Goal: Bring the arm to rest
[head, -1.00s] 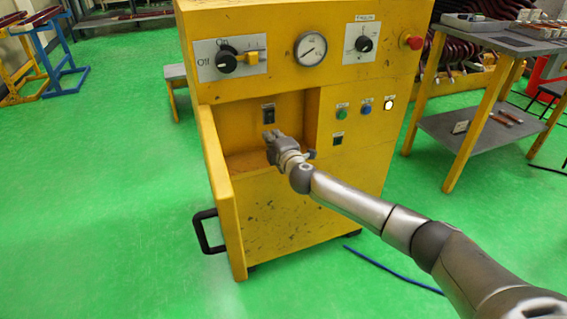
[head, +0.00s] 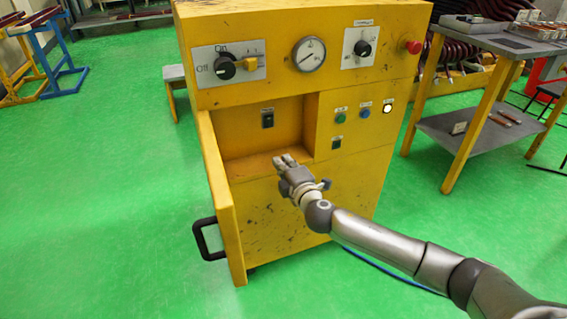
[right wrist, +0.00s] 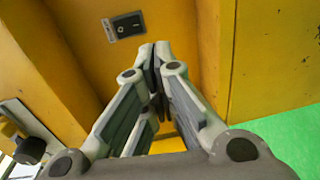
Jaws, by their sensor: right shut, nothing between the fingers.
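My right arm reaches in from the lower right. My left gripper is out of view.
The machine's front has an off/on knob (head: 225,68), a gauge (head: 309,54), a red button (head: 412,47) and an open door (head: 222,190) with a black handle (head: 207,239). A work table (head: 480,125) stands at the right. Green floor (head: 100,210) is clear on the left.

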